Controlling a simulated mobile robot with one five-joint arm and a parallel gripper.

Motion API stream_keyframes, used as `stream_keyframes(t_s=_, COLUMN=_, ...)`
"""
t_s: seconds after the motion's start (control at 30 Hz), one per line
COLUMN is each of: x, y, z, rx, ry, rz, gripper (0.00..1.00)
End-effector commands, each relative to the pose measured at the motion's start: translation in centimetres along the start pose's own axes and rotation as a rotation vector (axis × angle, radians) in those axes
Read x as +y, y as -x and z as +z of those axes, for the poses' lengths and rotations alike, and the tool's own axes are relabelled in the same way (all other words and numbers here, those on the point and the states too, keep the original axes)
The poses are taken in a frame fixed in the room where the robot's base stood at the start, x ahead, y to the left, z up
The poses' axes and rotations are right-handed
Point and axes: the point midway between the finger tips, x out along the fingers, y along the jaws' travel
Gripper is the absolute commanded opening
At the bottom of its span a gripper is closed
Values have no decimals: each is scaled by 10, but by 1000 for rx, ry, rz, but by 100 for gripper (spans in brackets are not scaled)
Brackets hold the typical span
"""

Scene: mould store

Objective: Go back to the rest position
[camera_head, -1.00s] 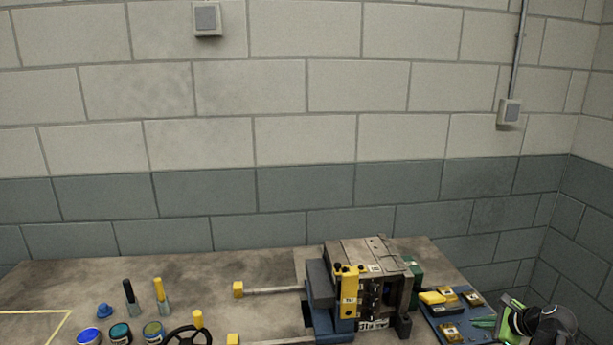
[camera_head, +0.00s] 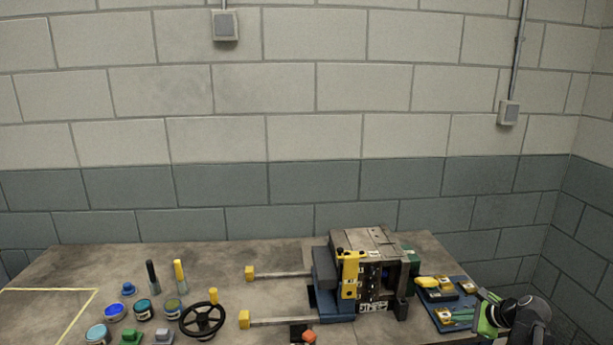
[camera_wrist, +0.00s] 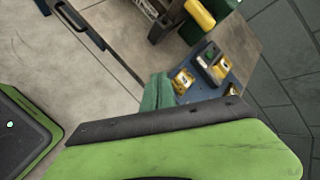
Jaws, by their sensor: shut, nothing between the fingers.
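My gripper (camera_head: 459,314) shows at the bottom right of the head view, with a green and black body and teal fingers that point left. The fingers lie together with nothing between them. In the wrist view the teal fingers (camera_wrist: 157,92) stick out past a large green and dark grey housing. The gripper is at the near right part of a blue tray, seemingly above it; the exact height cannot be told. No held object shows.
The blue tray (camera_head: 433,310) holds several yellow and metal pieces. Left of it stands a metal mould block (camera_head: 360,240) with a yellow clamp (camera_head: 350,274). A black handwheel (camera_head: 201,321) and several small knobs are further left. A block wall rises behind the bench.

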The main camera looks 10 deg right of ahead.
Motion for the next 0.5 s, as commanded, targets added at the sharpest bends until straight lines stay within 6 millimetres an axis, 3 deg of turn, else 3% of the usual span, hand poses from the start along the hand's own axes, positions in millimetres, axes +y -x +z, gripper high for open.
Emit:
stream_keyframes(t_s=0.27, x=18, y=-53, z=113, rx=-74, ry=144, rz=109, gripper=0)
stream_keyframes(t_s=0.37, x=44, y=-77, z=175, rx=-98, ry=251, rz=189, gripper=0)
stream_keyframes(t_s=0.5, x=106, y=-104, z=267, rx=-125, ry=533, rz=340, gripper=0)
